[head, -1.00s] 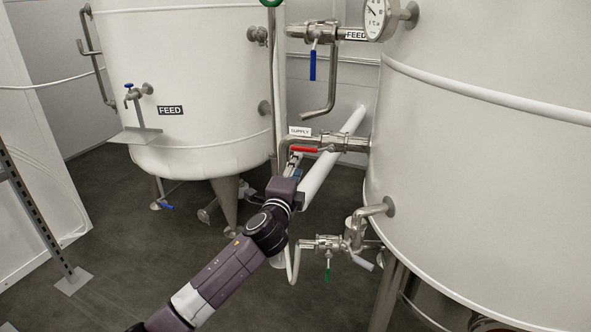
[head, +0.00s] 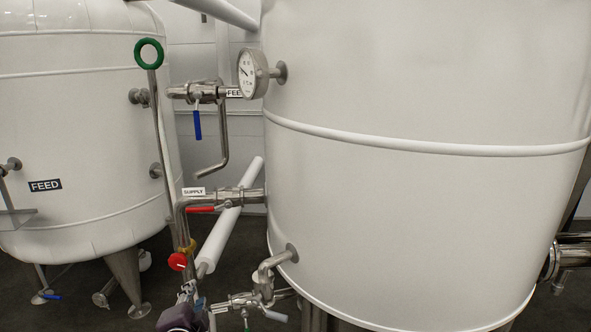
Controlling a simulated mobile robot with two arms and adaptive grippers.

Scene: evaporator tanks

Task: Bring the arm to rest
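My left gripper (head: 188,292) shows at the bottom edge, left of the middle, with only its dark wrist end and small grey fingers in view. It is below the red-handled supply valve and apart from that handle. The fingers are small and overlap pipework, so I cannot tell whether they are open or shut. The red lever (head: 201,209) lies along the pipe under the SUPPLY label (head: 194,191). My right gripper is not in view.
A large white tank (head: 420,220) fills the right side. The FEED tank (head: 85,120) stands at the left. Close to my gripper are a red knob (head: 178,261) and a lower valve (head: 240,301). A blue-handled valve (head: 197,124) and a dial gauge (head: 252,73) are higher up.

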